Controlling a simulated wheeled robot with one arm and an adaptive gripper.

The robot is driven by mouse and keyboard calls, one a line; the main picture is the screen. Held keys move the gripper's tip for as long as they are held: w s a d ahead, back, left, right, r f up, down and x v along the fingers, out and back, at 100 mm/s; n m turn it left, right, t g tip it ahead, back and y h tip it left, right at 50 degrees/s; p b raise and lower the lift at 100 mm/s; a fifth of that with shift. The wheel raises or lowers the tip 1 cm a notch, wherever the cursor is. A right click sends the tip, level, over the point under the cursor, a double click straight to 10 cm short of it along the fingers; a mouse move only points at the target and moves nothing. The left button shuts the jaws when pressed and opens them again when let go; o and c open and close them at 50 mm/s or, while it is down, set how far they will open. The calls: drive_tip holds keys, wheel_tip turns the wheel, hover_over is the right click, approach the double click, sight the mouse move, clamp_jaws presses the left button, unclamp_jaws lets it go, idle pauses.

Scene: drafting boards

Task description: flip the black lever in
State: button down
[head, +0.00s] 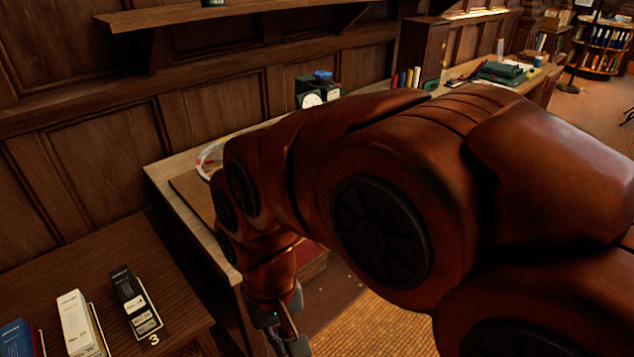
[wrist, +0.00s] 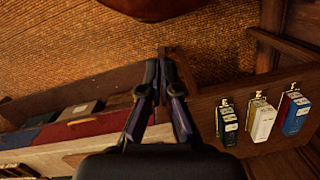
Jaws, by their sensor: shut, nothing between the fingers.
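The black lever (head: 134,302) is a dark, box-shaped piece with pale labels, beside a "3" on the brown wooden surface at the lower left of the head view. It also shows right of centre in the wrist view (wrist: 227,124). My gripper (wrist: 160,68) is shut and empty, its fingertips together in the middle of the wrist view. In the head view my gripper (head: 284,333) hangs low, to the right of the black lever and apart from it. My arm hides much of the desk.
A white piece (head: 78,322) and a blue piece (head: 17,340) stand in a row left of the black lever. A pale-edged desk (head: 172,190) lies behind my gripper. Drawer fronts, one red (wrist: 80,127), show in the wrist view. Woven floor (head: 362,325) is open below.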

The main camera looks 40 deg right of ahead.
drive_tip(key=w+d+r+m+t+y+b, duration=0.1)
drive_tip(key=w+d+r+m+t+b, duration=0.2)
drive_tip(key=w+d+m, duration=1.15)
drive_tip(key=w+d+m+t+h+b, duration=0.1)
drive_tip(key=w+d+m+t, duration=0.1)
drive_tip(key=d+m, duration=0.8)
drive_tip(key=w+d+r+m+t+h, duration=0.1)
drive_tip(key=w+d+m+t, duration=0.1)
drive_tip(key=d+m, duration=0.8)
drive_tip(key=shift+w+d+r+m+b, duration=0.2)
drive_tip(key=shift+r+m+b, duration=0.15)
drive_tip(key=shift+m, duration=0.2)
